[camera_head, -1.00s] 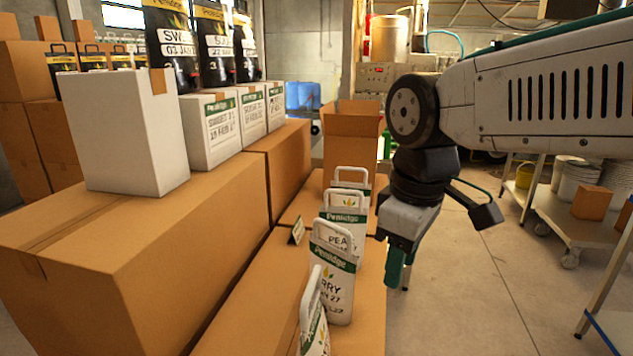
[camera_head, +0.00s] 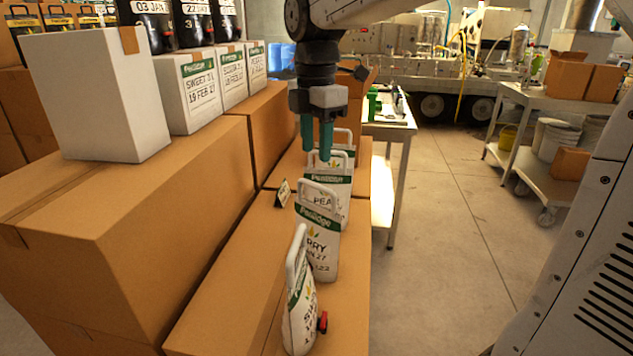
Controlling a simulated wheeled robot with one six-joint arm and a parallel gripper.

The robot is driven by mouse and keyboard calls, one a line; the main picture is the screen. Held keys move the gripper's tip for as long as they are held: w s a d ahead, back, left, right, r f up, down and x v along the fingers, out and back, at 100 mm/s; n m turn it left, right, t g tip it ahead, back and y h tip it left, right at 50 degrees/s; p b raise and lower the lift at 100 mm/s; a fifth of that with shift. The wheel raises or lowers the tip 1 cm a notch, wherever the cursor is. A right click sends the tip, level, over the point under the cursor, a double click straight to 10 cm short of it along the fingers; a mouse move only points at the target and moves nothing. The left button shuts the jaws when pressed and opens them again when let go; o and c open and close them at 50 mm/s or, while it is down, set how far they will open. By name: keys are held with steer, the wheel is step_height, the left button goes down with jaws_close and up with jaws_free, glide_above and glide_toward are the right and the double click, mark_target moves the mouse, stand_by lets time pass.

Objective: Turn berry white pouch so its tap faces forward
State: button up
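The berry white pouch (camera_head: 318,243) stands upright on the cardboard boxes, its label partly visible as "RRY". It has a green band and a white loop handle; I see no tap on it. My gripper (camera_head: 317,157) points down above the row, with its two teal fingers apart and nothing visible between them. In the picture the fingers are above the berry pouch's handle, in front of the pouches behind it; the exact depth is hard to tell. A nearer white pouch (camera_head: 300,305) has a red tap (camera_head: 322,322) on its right side. A pea pouch (camera_head: 333,199) stands behind the berry pouch.
Large cardboard boxes (camera_head: 150,225) bearing white boxes (camera_head: 95,95) rise on the left. A metal table (camera_head: 388,128) stands behind, with open floor (camera_head: 440,240) to the right.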

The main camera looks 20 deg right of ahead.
mark_target(316, 184)
steer(key=m, duration=0.7)
steer(key=shift+m, duration=0.4)
steer(key=m, duration=0.6)
steer(key=shift+m, duration=0.5)
step_height(316, 184, down, 10)
steer(key=shift+f, duration=0.1)
jaws_close()
